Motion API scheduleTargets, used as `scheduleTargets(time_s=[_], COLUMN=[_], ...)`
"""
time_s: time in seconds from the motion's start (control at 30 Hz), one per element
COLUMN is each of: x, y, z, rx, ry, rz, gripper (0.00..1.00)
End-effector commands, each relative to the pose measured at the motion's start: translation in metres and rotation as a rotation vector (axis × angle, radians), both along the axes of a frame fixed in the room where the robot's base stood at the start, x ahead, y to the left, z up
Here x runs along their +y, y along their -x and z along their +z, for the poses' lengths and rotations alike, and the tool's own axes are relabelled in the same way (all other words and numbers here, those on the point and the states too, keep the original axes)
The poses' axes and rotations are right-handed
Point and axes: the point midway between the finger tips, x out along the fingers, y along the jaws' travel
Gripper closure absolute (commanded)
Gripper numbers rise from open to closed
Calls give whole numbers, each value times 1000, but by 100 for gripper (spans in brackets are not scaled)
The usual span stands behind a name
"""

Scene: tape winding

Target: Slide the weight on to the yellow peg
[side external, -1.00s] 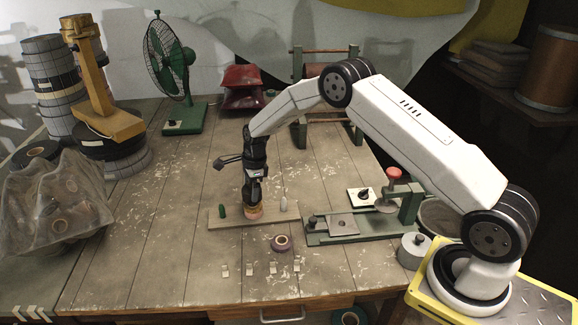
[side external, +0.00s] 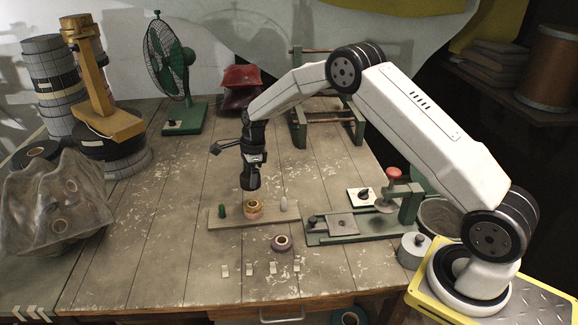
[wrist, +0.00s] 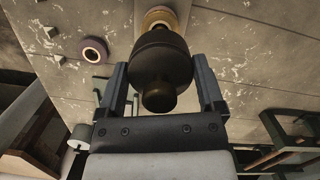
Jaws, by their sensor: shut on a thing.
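My gripper (side external: 250,175) is above the wooden peg board (side external: 236,217). In the wrist view my gripper (wrist: 160,88) is shut on the weight (wrist: 160,58), a dark round body with a knob. In the side view the weight (side external: 250,184) is apart from the stack below it. A yellowish tape roll (side external: 253,204) sits on a pinkish roll at the middle of the board; it also shows in the wrist view (wrist: 159,15), partly behind the weight. I cannot make out the yellow peg itself. A green peg (side external: 222,211) and a white peg (side external: 283,204) stand at either side.
A purple tape roll (side external: 282,243) lies in front of the board. Several small pale pieces (side external: 249,269) lie near the table's front. A green fixture (side external: 345,228) stands to the right, a green fan (side external: 172,60) at the back. The left middle of the table is clear.

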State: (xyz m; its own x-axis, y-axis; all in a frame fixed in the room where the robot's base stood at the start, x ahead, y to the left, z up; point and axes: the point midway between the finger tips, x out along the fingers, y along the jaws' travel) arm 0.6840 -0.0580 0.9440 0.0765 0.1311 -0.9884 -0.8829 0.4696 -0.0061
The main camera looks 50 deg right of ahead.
Motion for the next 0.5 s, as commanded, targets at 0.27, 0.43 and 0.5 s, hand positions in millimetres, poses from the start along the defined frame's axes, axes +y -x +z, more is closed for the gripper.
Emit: scheduleTargets(time_s=[0.27,0.43,0.5], x=[0,0,0], y=[1,1,1], z=[-36,-55,-60], rx=[5,5,4], ry=[-1,-2,-1], rz=[1,0,0], gripper=[100,100,100])
